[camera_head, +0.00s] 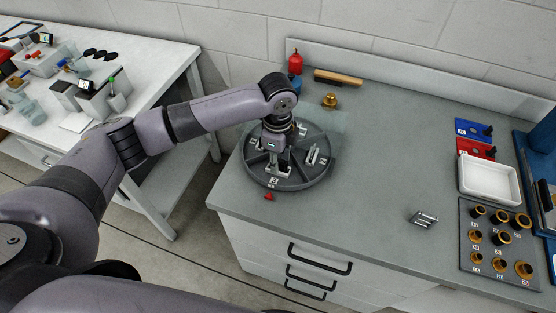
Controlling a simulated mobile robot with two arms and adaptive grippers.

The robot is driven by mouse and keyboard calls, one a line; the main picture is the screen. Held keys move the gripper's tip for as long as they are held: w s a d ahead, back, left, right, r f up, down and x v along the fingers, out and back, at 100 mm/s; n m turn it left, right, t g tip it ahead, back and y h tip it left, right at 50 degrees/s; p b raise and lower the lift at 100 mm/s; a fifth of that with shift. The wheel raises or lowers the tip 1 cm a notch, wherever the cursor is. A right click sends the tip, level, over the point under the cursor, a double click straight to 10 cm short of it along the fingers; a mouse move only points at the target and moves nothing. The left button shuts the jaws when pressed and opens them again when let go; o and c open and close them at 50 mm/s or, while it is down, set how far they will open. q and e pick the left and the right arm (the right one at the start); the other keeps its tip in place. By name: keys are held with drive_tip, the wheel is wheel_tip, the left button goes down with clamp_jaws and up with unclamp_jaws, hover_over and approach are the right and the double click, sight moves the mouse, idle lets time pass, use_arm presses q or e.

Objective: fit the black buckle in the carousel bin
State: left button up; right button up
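The round dark grey carousel (300,181) stands on the left part of the grey workbench and is divided into several bins with small number labels. My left gripper (278,170) points down over the front left part of the carousel, its fingers low at the bins. It is too small to tell whether the fingers are apart or hold something. I cannot make out the black buckle; the gripper and wrist hide part of the carousel. A silver metal part (313,154) lies in a right-hand bin. My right gripper is not in view.
A small red piece (268,197) lies in front of the carousel. Behind are a red bottle (295,62) and a brass part (329,101). At right are silver pins (424,219), a white tray (489,197) and a board of brass rings (484,269). The bench middle is clear.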

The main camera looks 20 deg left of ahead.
use_arm(q)
wheel_tip(320, 180, up, 11)
drive_tip(key=s+d+f+n+h, duration=0.1)
drive_tip(key=s+d+f+n, duration=0.1)
drive_tip(key=s+d+f, duration=0.1)
drive_tip(key=s+d+f+n+t+h, duration=0.1)
drive_tip(key=s+d+f+n, duration=0.1)
drive_tip(key=s+f, duration=0.2)
drive_tip(key=s+d+f+n+t+h, duration=0.1)
drive_tip(key=s+d+f+n, duration=0.1)
drive_tip(key=s+d+f, duration=0.1)
drive_tip(key=shift+s+d+f+h, duration=0.2)
drive_tip(key=shift+s+f, duration=0.1)
drive_tip(key=shift+s, duration=0.15)
drive_tip(key=shift+s+d+f+h, duration=0.1)
drive_tip(key=shift+s+f+h, duration=0.15)
drive_tip(key=shift+s, duration=0.15)
drive_tip(key=s+a+f+n+t+y, duration=0.1)
drive_tip(key=s+a+f+n+y, duration=0.3)
drive_tip(key=s+a+n, duration=0.85)
wheel_tip(320, 180, down, 26)
drive_tip(key=s+a+m+g, duration=0.1)
drive_tip(key=s+a+m, duration=0.1)
drive_tip(key=s+a+f+g, duration=0.1)
drive_tip(key=s+a+f, duration=0.1)
drive_tip(key=s+f, duration=1.5)
drive_tip(key=shift+a+b, duration=0.3)
drive_tip(key=shift+b, duration=0.05)
